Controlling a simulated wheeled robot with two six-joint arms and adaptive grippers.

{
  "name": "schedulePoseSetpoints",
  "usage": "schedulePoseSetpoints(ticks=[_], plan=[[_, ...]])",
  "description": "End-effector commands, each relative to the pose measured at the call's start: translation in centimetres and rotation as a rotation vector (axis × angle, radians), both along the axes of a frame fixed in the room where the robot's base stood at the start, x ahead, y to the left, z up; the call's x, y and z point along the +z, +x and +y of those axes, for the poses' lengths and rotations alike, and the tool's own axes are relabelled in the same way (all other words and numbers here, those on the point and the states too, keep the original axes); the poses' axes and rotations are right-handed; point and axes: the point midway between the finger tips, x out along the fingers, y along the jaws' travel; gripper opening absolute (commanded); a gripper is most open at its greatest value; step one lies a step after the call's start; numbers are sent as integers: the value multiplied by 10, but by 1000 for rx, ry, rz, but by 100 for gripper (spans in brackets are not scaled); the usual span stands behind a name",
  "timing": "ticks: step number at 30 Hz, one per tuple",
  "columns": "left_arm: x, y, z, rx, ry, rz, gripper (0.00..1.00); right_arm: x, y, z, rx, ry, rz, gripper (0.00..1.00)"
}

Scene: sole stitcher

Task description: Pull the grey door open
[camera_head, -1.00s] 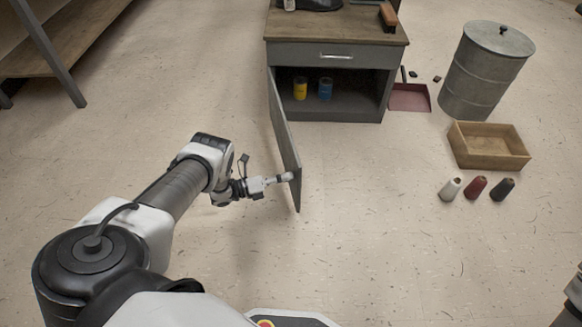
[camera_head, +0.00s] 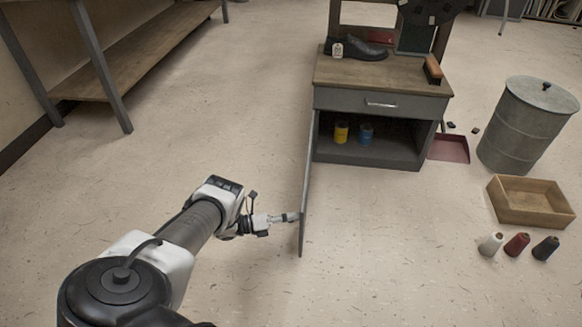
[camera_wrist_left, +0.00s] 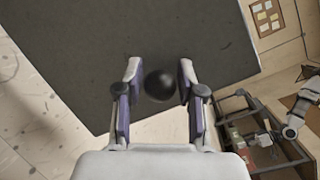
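The grey door (camera_head: 308,185) of the low cabinet stands wide open, roughly square to the cabinet front. In the left wrist view its dark face (camera_wrist_left: 90,60) fills the upper part. A round black knob (camera_wrist_left: 160,86) on it sits between my left gripper's fingers (camera_wrist_left: 160,72), one at each side, close against it. In the head view my left gripper (camera_head: 290,217) meets the door's left face near its free edge, and the knob is hidden there.
The cabinet (camera_head: 382,100) holds a yellow can (camera_head: 341,132) and a blue can (camera_head: 365,134). To its right are a dustpan (camera_head: 450,148), metal bin (camera_head: 528,125), wooden box (camera_head: 530,217) and several thread spools. The floor left of the door is clear up to a bench (camera_head: 150,45).

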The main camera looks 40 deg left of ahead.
Motion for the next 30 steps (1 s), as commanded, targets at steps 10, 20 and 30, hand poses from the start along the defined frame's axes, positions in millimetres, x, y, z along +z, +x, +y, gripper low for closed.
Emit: schedulePoseSetpoints(ticks=[10, 20, 30], plan=[[-1, -2, 0, -2, -1, 3, 57, 0, 0, 0, 0, 0, 0, 0], [-2, -49, 39, 0, 1, 4, 57, 0, 0, 0, 0, 0, 0, 0], [-1, -94, 74, -2, -1, 2, 57, 0, 0, 0, 0, 0, 0, 0]])
